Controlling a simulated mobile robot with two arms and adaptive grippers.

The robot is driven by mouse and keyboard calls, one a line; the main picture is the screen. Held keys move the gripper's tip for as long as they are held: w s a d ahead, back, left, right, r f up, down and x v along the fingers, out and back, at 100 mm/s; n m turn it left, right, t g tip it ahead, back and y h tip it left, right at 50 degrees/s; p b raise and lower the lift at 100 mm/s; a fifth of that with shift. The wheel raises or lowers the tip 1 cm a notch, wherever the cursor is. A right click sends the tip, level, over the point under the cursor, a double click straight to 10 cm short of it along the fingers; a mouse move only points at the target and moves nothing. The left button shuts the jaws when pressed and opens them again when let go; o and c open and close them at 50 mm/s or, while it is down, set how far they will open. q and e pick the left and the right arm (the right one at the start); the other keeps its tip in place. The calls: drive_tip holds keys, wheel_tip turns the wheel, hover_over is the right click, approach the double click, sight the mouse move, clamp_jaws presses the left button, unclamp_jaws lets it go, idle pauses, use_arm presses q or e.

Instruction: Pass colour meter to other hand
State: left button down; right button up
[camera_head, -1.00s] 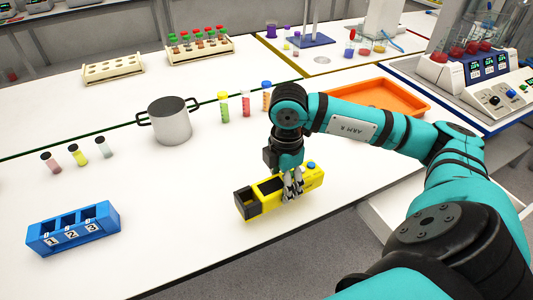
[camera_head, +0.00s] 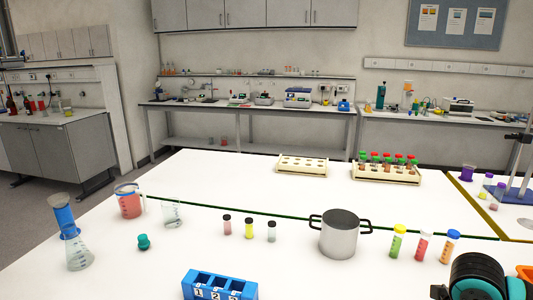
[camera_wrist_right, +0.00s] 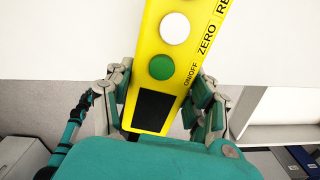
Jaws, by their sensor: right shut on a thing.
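The colour meter (camera_wrist_right: 185,55) is yellow, with a white button, a green button, a dark window and printed labels such as ZERO and ON/OFF. It shows only in the right wrist view, running up out of the top edge. My right gripper (camera_wrist_right: 163,88) is shut on it, with one finger against each side. In the head view only a black and teal part of my right arm shows at the bottom right corner; its fingers and the meter are out of that view. My left gripper is not seen in the head view.
A blue numbered rack (camera_head: 220,287) stands at the front of the white table. A steel pot (camera_head: 339,235), several small vials, a red-filled beaker (camera_head: 129,203) and a cylinder (camera_head: 65,218) stand behind it. Two racks (camera_head: 302,165) (camera_head: 386,170) are farther back.

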drive_tip(key=n, duration=0.1)
drive_tip(key=a+n, duration=0.1)
drive_tip(key=n, duration=0.3)
drive_tip(key=shift+w+a+r, duration=0.2)
drive_tip(key=shift+w+a, duration=0.05)
drive_tip(key=shift+w, duration=0.1)
drive_tip(key=w+a+r+m, duration=0.1)
drive_tip(key=a+m, duration=0.3)
drive_tip(key=m, duration=1.3)
drive_tip(key=w+a+r+m, duration=0.2)
drive_tip(key=a+r+m, duration=0.1)
drive_tip(key=m, duration=1.5)
drive_tip(key=shift+a, duration=0.85)
